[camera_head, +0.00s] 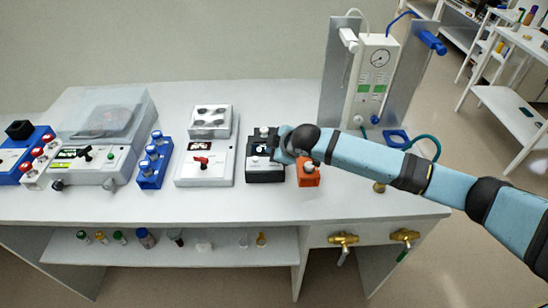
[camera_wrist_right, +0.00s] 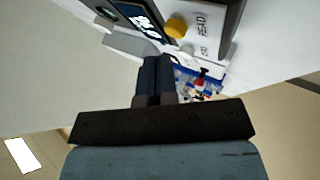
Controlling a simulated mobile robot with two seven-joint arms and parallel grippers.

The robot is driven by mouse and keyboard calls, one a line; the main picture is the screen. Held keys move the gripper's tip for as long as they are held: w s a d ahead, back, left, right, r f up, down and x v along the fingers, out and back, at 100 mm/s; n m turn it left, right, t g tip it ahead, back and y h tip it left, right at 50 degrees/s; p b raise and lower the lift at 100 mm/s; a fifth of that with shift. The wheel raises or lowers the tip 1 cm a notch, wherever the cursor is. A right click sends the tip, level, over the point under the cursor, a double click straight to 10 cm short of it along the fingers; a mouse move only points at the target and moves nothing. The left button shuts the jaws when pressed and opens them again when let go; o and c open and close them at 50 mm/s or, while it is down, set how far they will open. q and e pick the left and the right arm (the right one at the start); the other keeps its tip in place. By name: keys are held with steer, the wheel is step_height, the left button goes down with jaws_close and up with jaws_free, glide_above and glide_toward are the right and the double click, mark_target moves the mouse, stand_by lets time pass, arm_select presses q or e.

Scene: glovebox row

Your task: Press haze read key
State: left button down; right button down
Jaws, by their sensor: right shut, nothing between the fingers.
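The black meter (camera_head: 266,173) stands on the white bench, left of the orange block. In the right wrist view its front panel (camera_wrist_right: 205,14) shows a lit display (camera_wrist_right: 142,20) and a round yellow key (camera_wrist_right: 177,27) beside lettering that looks like READ. My right gripper (camera_head: 284,157) is at the meter's right side in the head view and hides part of it. In the wrist view the two dark fingers (camera_wrist_right: 157,62) are together and empty, with their tips a little below the yellow key. I cannot tell whether they touch the panel. My left gripper is out of view.
An orange block (camera_head: 309,175) stands close right of the meter. A white device with a red lever (camera_head: 203,168) and a blue vial rack (camera_head: 154,165) stand to the left. A gauge column (camera_head: 374,75) stands at the back right. The bench front is clear.

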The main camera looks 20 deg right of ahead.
steer(key=shift+f, duration=0.15)
steer(key=shift+f, duration=0.25)
steer(key=shift+f, duration=0.4)
stand_by(0.8)
stand_by(0.3)
steer(key=shift+r+p, duration=0.85)
steer(key=shift+p, duration=0.3)
